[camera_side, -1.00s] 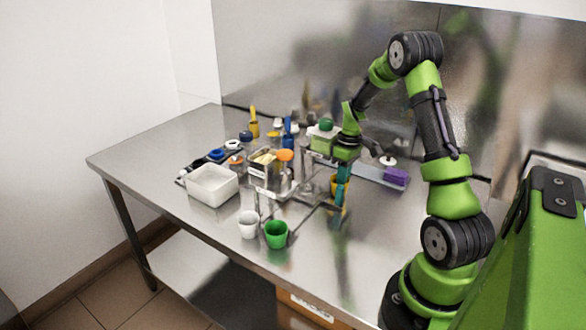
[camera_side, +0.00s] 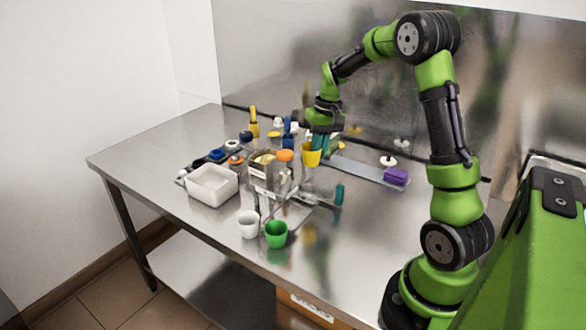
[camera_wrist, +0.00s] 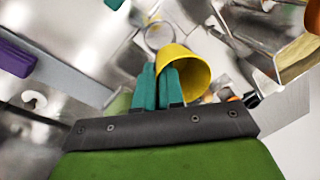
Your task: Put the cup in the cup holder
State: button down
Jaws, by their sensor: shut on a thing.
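The yellow cup (camera_side: 311,154) is held up above the table in my gripper (camera_side: 320,141). In the wrist view the teal fingers of my gripper (camera_wrist: 158,84) are shut on the near wall of the yellow cup (camera_wrist: 190,72). In the side view it is roughly upright, mouth up. A metal holder (camera_side: 295,207) stands on the table below and left of the raised cup. In the wrist view a bare ring (camera_wrist: 159,35) shows just beyond the cup. I cannot tell its exact gap to the cup.
A white cup (camera_side: 248,224) and a green cup (camera_side: 276,234) are at the front. A white tub (camera_side: 212,187) stands left. A metal container (camera_side: 263,176) with several items is close by. A purple block (camera_side: 396,177) lies right. The right front table is clear.

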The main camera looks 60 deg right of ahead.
jog(key=shift+f+m, duration=0.1)
jog(key=shift+m, duration=0.8)
send_near(314, 192)
jog(key=f, duration=0.5)
jog(key=shift+w+a+f, duration=0.15)
jog(key=shift+w+a, duration=0.05)
jog(key=shift+w, duration=0.05)
jog(key=shift+f, duration=0.1)
jog(key=c, duration=1.3)
grip_release()
jog(key=shift+o, duration=0.2)
